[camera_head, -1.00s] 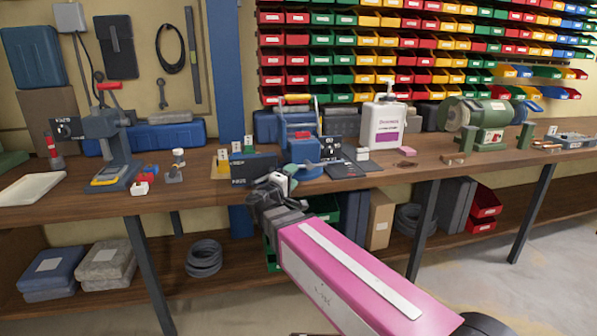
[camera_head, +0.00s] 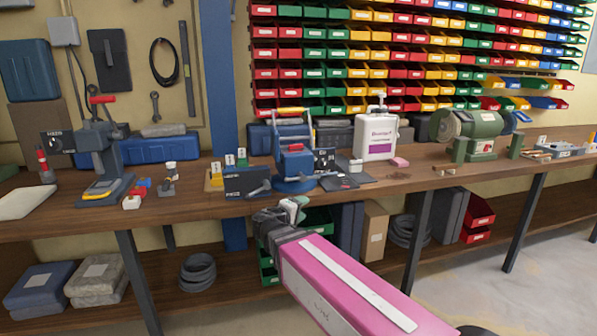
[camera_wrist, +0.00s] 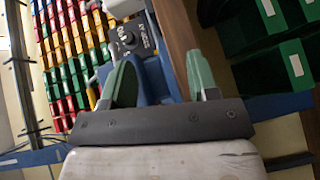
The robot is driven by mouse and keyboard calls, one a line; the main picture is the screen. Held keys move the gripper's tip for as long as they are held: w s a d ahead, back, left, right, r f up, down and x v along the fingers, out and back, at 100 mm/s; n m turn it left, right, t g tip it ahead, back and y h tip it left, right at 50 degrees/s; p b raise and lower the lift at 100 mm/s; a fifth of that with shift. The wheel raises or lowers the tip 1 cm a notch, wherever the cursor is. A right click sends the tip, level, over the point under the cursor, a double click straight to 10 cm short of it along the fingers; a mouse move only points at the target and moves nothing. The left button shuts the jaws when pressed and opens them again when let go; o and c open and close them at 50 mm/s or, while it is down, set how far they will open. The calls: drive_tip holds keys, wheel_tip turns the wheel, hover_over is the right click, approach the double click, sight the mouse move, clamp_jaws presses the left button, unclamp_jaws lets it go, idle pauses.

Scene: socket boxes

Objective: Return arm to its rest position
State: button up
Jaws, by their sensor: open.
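My pink arm reaches in from the lower right in the head view. My gripper (camera_head: 290,208) is at its far end, in front of the workbench (camera_head: 205,207) edge, near and below the blue vise (camera_head: 295,165). In the wrist view my gripper (camera_wrist: 162,82) shows two green-padded fingers spread apart with nothing between them. Beyond the fingers a dark labelled box (camera_wrist: 128,40) and part of the bench edge show in the wrist view. The fingertips are small and partly turned away in the head view.
A drill press (camera_head: 98,150) stands at left on the bench. A white pump bottle (camera_head: 376,135) and a green bench grinder (camera_head: 468,130) stand at right. Green bins (camera_wrist: 265,70) lie close to my gripper under the bench. Open floor (camera_head: 500,285) lies at the right front.

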drive_tip(key=s+d+f+m+g+y, duration=0.4)
drive_tip(key=s+d+f+g+y, duration=0.1)
drive_tip(key=d+f, duration=0.5)
drive_tip(key=s+d+f+m+g+y, duration=0.4)
drive_tip(key=d+f+g, duration=0.4)
drive_tip(key=f, duration=0.7)
drive_tip(key=shift+s+d+f+m+y, duration=0.25)
drive_tip(key=shift+s+d+y, duration=0.3)
drive_tip(key=shift+d, duration=0.5)
